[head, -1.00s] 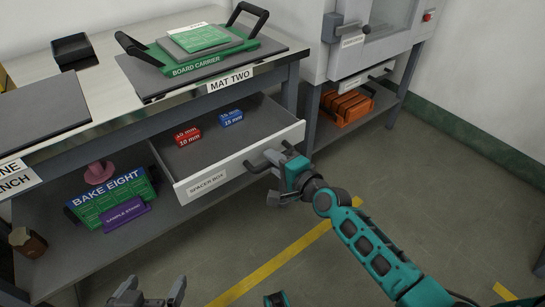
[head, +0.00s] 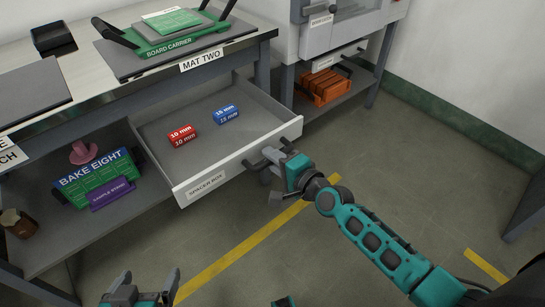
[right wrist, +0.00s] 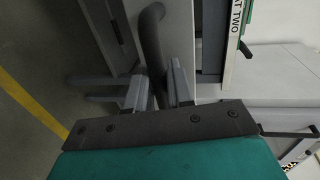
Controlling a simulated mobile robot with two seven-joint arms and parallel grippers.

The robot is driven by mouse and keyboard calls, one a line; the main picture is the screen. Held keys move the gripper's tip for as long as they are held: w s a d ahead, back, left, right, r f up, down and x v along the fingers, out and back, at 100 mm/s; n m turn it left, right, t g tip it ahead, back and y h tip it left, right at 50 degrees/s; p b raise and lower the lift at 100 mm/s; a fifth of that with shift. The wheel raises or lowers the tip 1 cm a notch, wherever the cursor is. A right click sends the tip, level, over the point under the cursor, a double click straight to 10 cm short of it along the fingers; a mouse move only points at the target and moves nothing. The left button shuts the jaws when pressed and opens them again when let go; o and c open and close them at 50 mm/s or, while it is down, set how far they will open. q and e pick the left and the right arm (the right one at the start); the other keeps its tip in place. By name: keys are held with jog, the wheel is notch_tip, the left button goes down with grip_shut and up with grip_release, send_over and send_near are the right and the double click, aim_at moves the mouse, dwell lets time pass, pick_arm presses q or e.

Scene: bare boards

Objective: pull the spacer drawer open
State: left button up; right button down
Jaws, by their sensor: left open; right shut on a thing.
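The spacer drawer (head: 207,187), labelled SPACER BOX, stands pulled out from under the bench, its inside well in view. A red 10 mm spacer (head: 181,135) and a blue 15 mm spacer (head: 226,114) lie on its floor. My right gripper (head: 270,163) is shut on the drawer's dark handle (head: 255,161) at the drawer front. In the right wrist view the dark handle bar (right wrist: 152,45) runs between the fingers (right wrist: 160,90). My left gripper (head: 143,287) is open and empty at the bottom of the head view, above the floor and apart from the bench.
The bench top holds a green board carrier (head: 165,48) on a mat and a black tray (head: 53,38). A shelf below holds a green BAKE EIGHT board (head: 92,180) and a brown jar (head: 17,223). Orange items (head: 323,86) sit under the oven (head: 345,25). The floor in front is clear.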

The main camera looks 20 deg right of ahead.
jog(key=c, duration=1.2)
grip_release()
jog(key=shift+o, duration=0.2)
jog(key=p+v, duration=0.2)
jog(key=v, duration=1.1)
